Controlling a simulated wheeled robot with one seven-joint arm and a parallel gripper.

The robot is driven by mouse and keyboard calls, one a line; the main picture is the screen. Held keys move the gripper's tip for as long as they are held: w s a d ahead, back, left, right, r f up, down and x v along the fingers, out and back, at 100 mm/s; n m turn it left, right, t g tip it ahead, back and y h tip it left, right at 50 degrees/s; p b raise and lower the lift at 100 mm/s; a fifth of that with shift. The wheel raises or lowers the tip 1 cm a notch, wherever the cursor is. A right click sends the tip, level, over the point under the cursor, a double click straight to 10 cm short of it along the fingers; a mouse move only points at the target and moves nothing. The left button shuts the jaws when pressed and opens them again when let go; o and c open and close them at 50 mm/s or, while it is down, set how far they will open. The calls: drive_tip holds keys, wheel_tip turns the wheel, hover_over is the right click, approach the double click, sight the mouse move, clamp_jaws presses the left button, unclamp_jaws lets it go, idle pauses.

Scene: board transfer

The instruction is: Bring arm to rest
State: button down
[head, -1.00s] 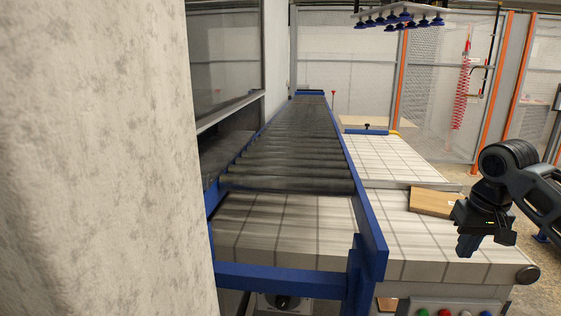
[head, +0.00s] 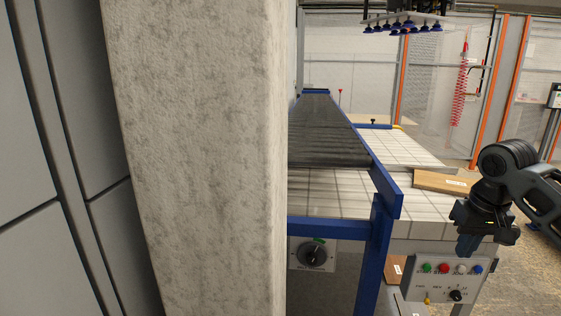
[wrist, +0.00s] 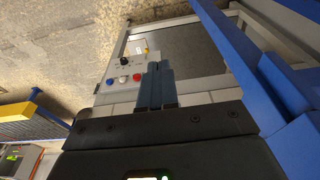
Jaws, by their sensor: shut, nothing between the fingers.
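My gripper (head: 467,243) is at the right in the head view, pointing down, with its fingers together and empty. It appears in front of the near end of the tiled table and above the button panel. In the wrist view my gripper's two blue-grey fingers (wrist: 157,85) lie side by side with nothing between them. A wooden board (head: 442,181) lies on the tiled table (head: 335,195) behind my gripper in the head view.
A concrete pillar (head: 195,150) fills the left centre. A roller conveyor (head: 325,140) with a blue frame runs back beside the table. The button panel (head: 445,281) shows below my gripper; it also appears in the wrist view (wrist: 122,65). Suction cups (head: 405,25) hang overhead.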

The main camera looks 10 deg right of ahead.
drive_tip(key=a+f+t+y, duration=0.2)
drive_tip(key=a+f, duration=0.1)
drive_tip(key=a, duration=0.7)
drive_tip(key=a+f+t+y, duration=0.2)
drive_tip(key=a+f+t, duration=0.1)
drive_tip(key=a, duration=0.6)
drive_tip(key=a+f+t+y, duration=0.2)
drive_tip(key=a+f, duration=0.1)
drive_tip(key=a, duration=0.7)
drive_tip(key=s+a+f+t, duration=0.2)
drive_tip(key=s+a, duration=0.3)
drive_tip(key=s+f+m+t+h, duration=0.1)
drive_tip(key=s+h, duration=0.1)
drive_tip(key=s, duration=0.8)
drive_tip(key=s+f+m+t+h, duration=0.1)
drive_tip(key=s+f+h, duration=0.1)
drive_tip(key=s, duration=0.8)
drive_tip(key=s+d+r+n+t, duration=0.1)
drive_tip(key=s+d+r, duration=0.3)
drive_tip(key=s, duration=0.5)
drive_tip(key=s+d+r+n+h, duration=0.1)
drive_tip(key=s+d+r+n, duration=0.3)
drive_tip(key=s, duration=0.6)
wheel_tip(320, 180, up, 2)
drive_tip(key=shift+d+r+t, duration=0.1)
drive_tip(key=shift+d+t, duration=0.3)
drive_tip(key=shift+d, duration=0.1)
drive_tip(key=shift+s, duration=0.1)
